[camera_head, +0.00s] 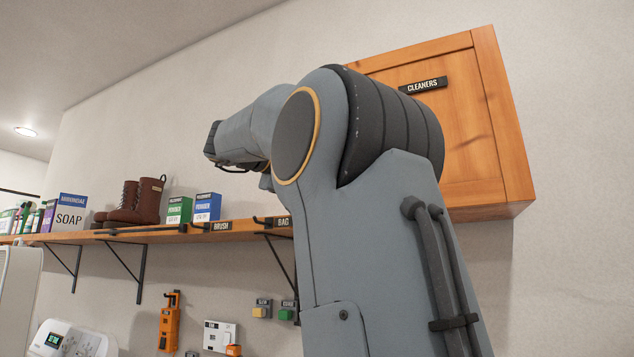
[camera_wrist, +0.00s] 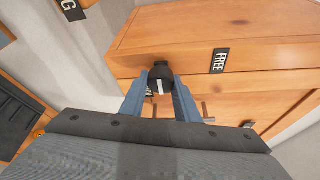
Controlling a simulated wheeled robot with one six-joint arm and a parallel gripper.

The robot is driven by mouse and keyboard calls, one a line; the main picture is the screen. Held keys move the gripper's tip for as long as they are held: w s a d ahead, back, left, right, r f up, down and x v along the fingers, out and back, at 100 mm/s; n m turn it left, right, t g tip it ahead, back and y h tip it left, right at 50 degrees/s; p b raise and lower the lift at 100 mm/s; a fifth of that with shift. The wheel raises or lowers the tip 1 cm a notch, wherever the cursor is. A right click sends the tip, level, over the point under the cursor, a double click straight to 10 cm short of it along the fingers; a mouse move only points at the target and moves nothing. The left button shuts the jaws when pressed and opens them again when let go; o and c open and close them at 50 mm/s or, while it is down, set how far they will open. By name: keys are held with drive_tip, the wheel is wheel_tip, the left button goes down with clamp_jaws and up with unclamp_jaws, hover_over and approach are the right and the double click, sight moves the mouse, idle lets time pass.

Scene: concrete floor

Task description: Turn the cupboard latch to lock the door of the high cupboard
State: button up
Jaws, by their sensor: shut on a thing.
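The high wooden cupboard (camera_head: 465,150) hangs on the wall at the upper right of the head view. Its door looks flush with the frame and bears a CLEANERS label (camera_head: 423,85); my arm hides its lower left part. In the wrist view, the cupboard's wood (camera_wrist: 180,35) fills the upper right. The latch is a dark round knob (camera_wrist: 160,71) with a white mark on it. My gripper (camera_wrist: 161,88) has its two blue fingers shut on the knob's sides. A FREE label (camera_wrist: 219,61) is right of the knob. Another small label beside the left finger is mostly hidden.
A wall shelf (camera_head: 150,235) with boots (camera_head: 135,200), a soap box (camera_head: 70,213) and other boxes runs left of the cupboard. Small devices hang below it, including an orange one (camera_head: 169,322). Small dark handles (camera_wrist: 207,111) show near the gripper.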

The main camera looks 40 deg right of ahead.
idle(0.3)
drive_tip(key=o, duration=1.1)
drive_tip(key=shift+c, duration=0.2)
drive_tip(key=a+b, duration=0.1)
drive_tip(key=a, duration=0.6)
drive_tip(key=shift+a+r+b, duration=0.3)
drive_tip(key=shift+a+r, duration=0.1)
